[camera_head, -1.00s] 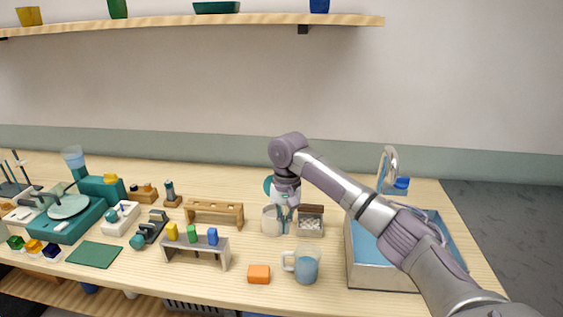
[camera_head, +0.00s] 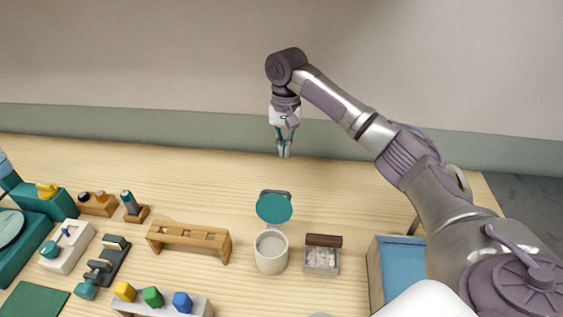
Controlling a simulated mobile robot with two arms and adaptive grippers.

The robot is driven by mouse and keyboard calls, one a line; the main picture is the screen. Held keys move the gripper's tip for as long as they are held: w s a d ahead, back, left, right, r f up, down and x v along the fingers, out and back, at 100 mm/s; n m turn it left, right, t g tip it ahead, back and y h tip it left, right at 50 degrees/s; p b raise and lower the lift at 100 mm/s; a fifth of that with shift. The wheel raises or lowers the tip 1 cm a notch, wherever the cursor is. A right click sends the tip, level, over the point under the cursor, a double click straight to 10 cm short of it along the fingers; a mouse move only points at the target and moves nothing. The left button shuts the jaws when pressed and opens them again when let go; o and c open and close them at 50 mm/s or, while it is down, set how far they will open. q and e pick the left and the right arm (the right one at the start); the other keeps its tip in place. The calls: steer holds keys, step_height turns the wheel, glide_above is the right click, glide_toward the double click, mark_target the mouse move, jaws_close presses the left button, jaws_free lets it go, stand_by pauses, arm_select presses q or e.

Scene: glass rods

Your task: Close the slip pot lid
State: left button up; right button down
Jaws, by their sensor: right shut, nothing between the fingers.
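The slip pot (camera_head: 271,255) is a pale round pot on the table, its open mouth showing light contents. Its teal lid (camera_head: 274,208) stands raised at the back of the rim, open, with its round face toward me. My right gripper (camera_head: 284,153) is shut and empty. It hangs pointing down above and behind the raised lid, apart from it. My left gripper is not in view.
A small box of white pieces (camera_head: 321,258) stands right of the pot, and a wooden rack (camera_head: 189,239) to its left. A blue basin (camera_head: 402,266) lies at right. Coloured blocks (camera_head: 153,298) sit in front. The table behind the pot is clear.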

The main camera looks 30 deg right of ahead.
mark_target(275, 203)
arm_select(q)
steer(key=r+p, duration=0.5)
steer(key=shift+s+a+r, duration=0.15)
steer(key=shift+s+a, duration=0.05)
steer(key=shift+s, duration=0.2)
arm_select(e)
steer(key=s+a+f, duration=0.2)
steer(key=s+f, duration=0.2)
steer(key=f, duration=0.4)
steer(key=shift+a, duration=0.4)
steer(key=shift+w, duration=0.1)
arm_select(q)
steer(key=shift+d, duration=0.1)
